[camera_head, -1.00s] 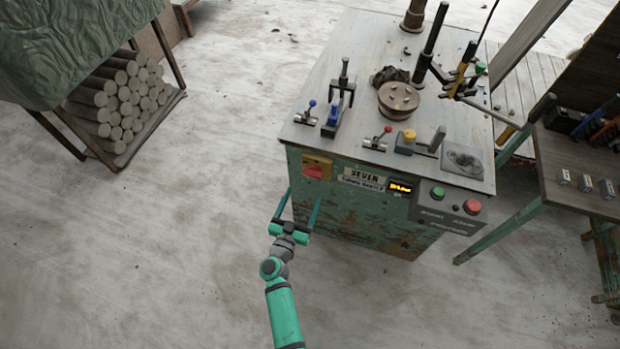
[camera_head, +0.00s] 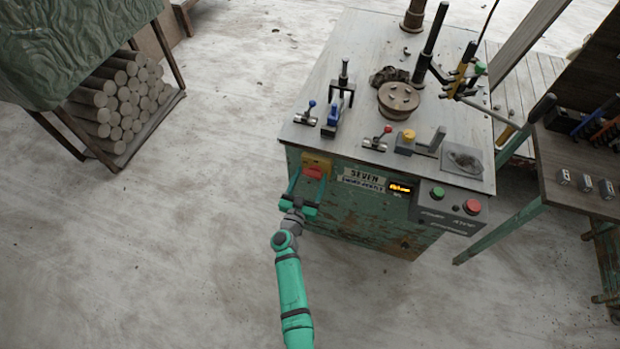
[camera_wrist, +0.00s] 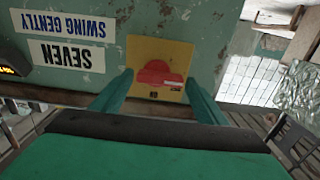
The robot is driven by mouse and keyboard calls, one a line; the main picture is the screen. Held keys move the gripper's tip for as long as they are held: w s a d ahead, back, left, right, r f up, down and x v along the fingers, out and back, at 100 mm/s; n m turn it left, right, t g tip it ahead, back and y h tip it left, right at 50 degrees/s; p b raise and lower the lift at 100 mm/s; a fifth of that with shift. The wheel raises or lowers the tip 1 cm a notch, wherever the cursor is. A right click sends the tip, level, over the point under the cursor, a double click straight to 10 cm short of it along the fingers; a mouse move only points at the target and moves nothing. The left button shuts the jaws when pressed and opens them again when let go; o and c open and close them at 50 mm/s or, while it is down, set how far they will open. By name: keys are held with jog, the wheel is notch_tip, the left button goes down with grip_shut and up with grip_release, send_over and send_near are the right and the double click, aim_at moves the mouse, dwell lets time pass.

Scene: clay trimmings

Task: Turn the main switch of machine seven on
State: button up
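Machine seven (camera_head: 350,215) is a worn green cabinet with a light top and a label reading SEVEN (camera_head: 364,175). Its main switch, a red knob (camera_head: 313,172) on a yellow plate (camera_head: 317,161), is at the upper left of the front face. In the wrist view the red knob (camera_wrist: 158,74) sits on the yellow plate (camera_wrist: 159,52), the picture upside down. My gripper (camera_head: 307,182) is open, one finger on each side of the knob. In the wrist view its fingertips (camera_wrist: 160,82) reach the plate's edges. I cannot tell whether they touch anything.
Levers and clamps stand on the top. A side table (camera_head: 560,170) stands right; a log rack (camera_head: 120,110) stands left. Floor in front is clear.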

jog(key=c, duration=0.7)
jog(key=shift+w, duration=0.1)
jog(key=shift+a+m, duration=0.15)
jog(key=shift+m, duration=0.35)
jog(key=m, duration=0.3)
jog(key=shift+d, duration=0.25)
jog(key=m, duration=0.3)
jog(key=shift+s+d+r+m, duration=0.1)
jog(key=shift+s+m, duration=0.15)
jog(key=shift+m, duration=0.15)
jog(key=m, duration=0.5)
jog(key=shift+d, duration=0.1)
jog(key=m, duration=0.5)
jog(key=shift+d, duration=0.15)
